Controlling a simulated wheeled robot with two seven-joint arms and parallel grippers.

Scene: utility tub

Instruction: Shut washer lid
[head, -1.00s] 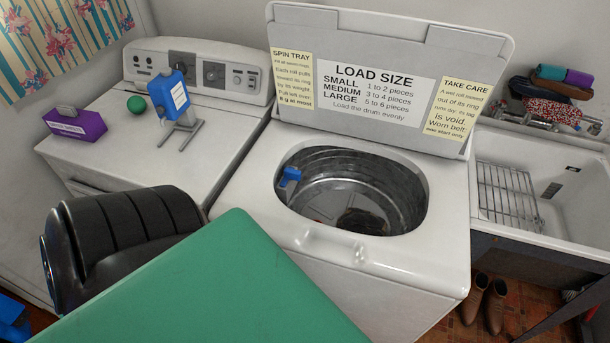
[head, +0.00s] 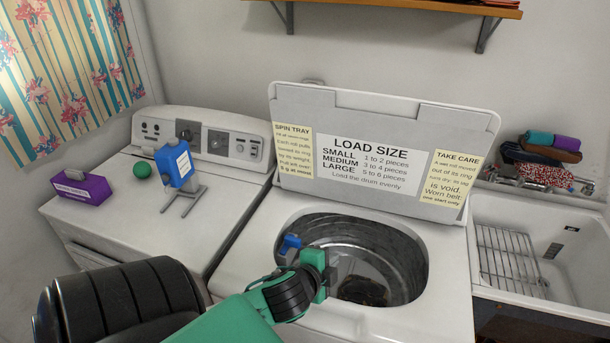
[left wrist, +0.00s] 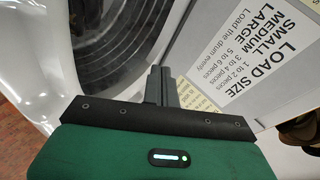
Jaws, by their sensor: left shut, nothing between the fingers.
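The washer (head: 245,270) stands in the middle with its lid (head: 385,108) raised, leaning back against the wall side. The lid's inner face carries a load size label and two yellow notes. The drum (head: 390,255) is uncovered, with a blue piece (head: 289,243) at its left inner side. My left gripper (head: 328,272) is over the front part of the drum opening, apart from the lid. In the left wrist view its fingers (left wrist: 164,85) are together and empty, with the lid's label (left wrist: 255,50) to the right and the drum (left wrist: 105,40) to the left. My right gripper is not visible.
A dryer (head: 120,215) at left bears a purple box (head: 78,187), a green ball (head: 142,169) and a blue device on a stand (head: 176,165). A sink (head: 575,255) with a wire rack (head: 508,258) is at right. A shelf (head: 400,8) hangs above the lid.

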